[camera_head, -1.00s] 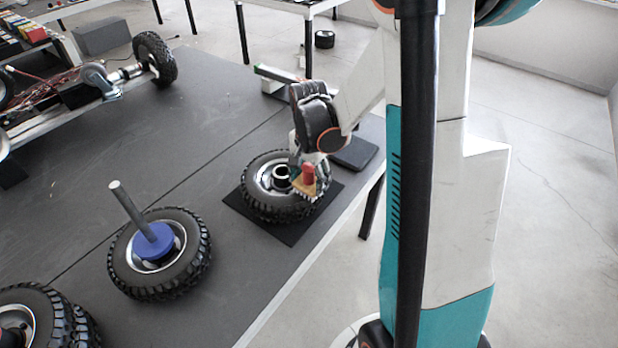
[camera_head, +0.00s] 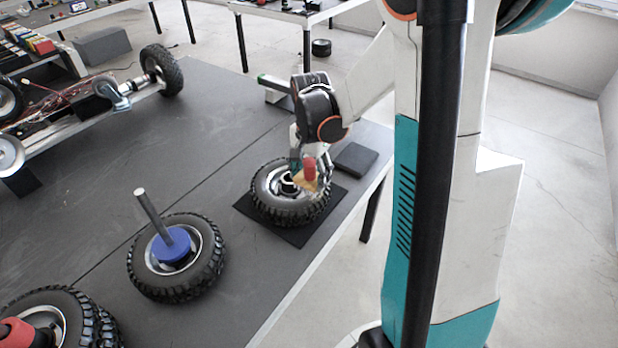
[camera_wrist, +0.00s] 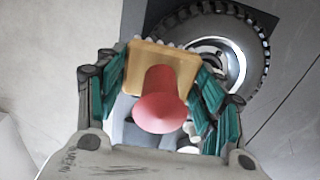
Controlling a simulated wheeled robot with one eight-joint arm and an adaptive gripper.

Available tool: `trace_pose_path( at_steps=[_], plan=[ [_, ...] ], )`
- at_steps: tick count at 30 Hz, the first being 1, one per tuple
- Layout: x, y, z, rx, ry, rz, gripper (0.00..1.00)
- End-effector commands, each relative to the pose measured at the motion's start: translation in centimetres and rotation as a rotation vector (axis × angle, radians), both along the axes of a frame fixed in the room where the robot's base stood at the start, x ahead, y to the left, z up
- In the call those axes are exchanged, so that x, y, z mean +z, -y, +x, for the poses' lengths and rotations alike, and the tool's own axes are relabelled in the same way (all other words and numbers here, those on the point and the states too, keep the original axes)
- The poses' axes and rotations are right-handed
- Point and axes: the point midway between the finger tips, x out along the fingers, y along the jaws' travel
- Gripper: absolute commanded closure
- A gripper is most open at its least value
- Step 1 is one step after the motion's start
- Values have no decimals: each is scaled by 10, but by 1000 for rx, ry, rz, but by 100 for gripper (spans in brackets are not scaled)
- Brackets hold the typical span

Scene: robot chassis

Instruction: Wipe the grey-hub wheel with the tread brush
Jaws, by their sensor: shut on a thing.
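The grey-hub wheel (camera_head: 264,205) lies flat on a dark square mat (camera_head: 247,211) near the table's right edge. It also shows in the wrist view (camera_wrist: 258,48), at the upper right. My gripper (camera_head: 304,165) is above the wheel's right side, shut on the tread brush. The brush (camera_head: 309,172) has a red knob handle and a tan wooden block; in the wrist view the brush (camera_wrist: 162,100) sits between the teal fingers. Its bristles are mostly hidden under the block. It overlaps the tyre in the head view; I cannot tell if it touches.
A wheel with a blue hub and grey post (camera_head: 171,249) lies left of the mat. Another wheel with a red part (camera_head: 60,325) is at the bottom left. A dark flat pad (camera_head: 356,158) lies right of the mat. A chassis with wires (camera_head: 70,115) stands at the back left.

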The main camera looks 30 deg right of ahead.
Motion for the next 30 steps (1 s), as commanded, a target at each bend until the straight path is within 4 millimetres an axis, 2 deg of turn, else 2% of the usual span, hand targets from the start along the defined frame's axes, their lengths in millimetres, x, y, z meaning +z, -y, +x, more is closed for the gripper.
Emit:
trace_pose_path(
  at_steps=[3,8,23,30],
  plan=[
    [13,2,2,2,0,0,60],
    [19,3,3,4,0,0,60],
    [18,3,3,4,0,0,60],
    [11,6,4,8,0,0,60]
  ],
)
